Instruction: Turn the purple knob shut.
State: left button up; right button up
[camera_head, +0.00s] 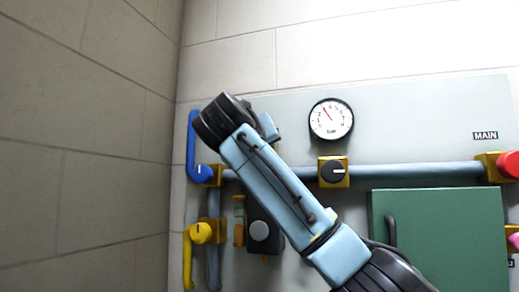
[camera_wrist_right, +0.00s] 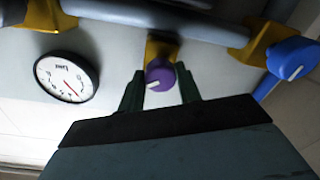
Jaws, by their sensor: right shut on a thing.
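The purple knob (camera_wrist_right: 159,76) sits on a yellow valve body (camera_wrist_right: 160,47) on the pipe in the right wrist view. A short white mark on its face lies roughly along the pipe's direction. My right gripper (camera_wrist_right: 160,73) is shut on the knob, with one dark finger on each side of it. In the head view my right arm crosses from the lower right toward the upper left. It hides the purple knob and the fingertips there. My left gripper is in neither view.
A blue handle (camera_head: 202,172) is left of my arm, a yellow one (camera_head: 200,232) below it. A gauge (camera_head: 331,119) hangs above a black knob (camera_head: 333,172). A green box (camera_head: 440,240) and red knob (camera_head: 509,164) are at right. The left wall (camera_head: 80,150) is close.

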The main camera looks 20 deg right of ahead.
jog(key=n, duration=1)
jog(key=shift+a+n+g, duration=0.1)
jog(key=shift+n+g, duration=0.2)
dwell(0.4)
jog(key=o, duration=1)
jog(key=shift+s, duration=0.1)
